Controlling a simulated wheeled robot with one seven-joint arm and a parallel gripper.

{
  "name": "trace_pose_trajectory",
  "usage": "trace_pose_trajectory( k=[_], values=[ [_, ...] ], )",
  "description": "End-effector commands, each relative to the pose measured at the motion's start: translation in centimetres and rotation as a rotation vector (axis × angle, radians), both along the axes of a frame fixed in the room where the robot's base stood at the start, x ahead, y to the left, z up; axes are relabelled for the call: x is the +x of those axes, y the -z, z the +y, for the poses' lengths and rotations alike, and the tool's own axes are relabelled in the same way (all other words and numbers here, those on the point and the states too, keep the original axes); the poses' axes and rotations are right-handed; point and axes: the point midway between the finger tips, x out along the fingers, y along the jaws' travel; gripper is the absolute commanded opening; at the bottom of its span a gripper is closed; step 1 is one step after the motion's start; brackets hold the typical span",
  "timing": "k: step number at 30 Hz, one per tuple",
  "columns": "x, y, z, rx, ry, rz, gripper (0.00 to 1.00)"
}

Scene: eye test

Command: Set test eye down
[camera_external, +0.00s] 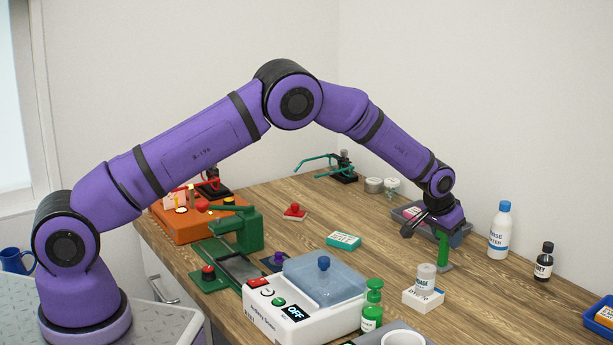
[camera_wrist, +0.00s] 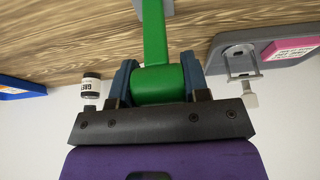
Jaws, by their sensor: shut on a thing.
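My gripper (camera_external: 437,217) is at the right of the table, low over the wooden top. In the wrist view my gripper (camera_wrist: 158,80) is shut on a green piece (camera_wrist: 155,45) with a thick round bar and a flat stem. In the outer view the green piece (camera_external: 443,246) hangs below the jaws, upright, with a grey-green foot at its lower end. I cannot tell whether the foot touches the table. I cannot make out a thing that is surely the test eye; the held piece may be it.
A grey-blue bin (camera_external: 411,211) is close behind my gripper. A white bottle (camera_external: 500,232) and a dark bottle (camera_external: 543,262) stand right of it. A jar on a white box (camera_external: 424,300) stands in front. A white machine (camera_external: 272,313) reads OFF. Bare wood (camera_external: 500,300) lies front right.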

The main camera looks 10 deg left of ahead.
Motion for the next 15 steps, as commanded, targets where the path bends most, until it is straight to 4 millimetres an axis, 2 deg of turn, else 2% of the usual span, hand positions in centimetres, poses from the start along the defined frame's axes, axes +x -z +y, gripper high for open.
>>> trace_pose_trajectory(
  k=[7, 8, 10, 11, 15],
  values=[
    [0.01, 0.26, 0.01, 0.000, 0.000, 0.000, 0.15],
    [0.00, 0.24, 0.01, 0.000, 0.000, 0.000, 0.49],
    [0.00, 0.22, 0.01, 0.000, 0.000, 0.000, 0.65],
    [0.00, 0.22, 0.01, 0.000, 0.000, 0.000, 0.68],
    [0.00, 0.21, 0.01, 0.000, 0.000, 0.000, 0.68]
  ],
)
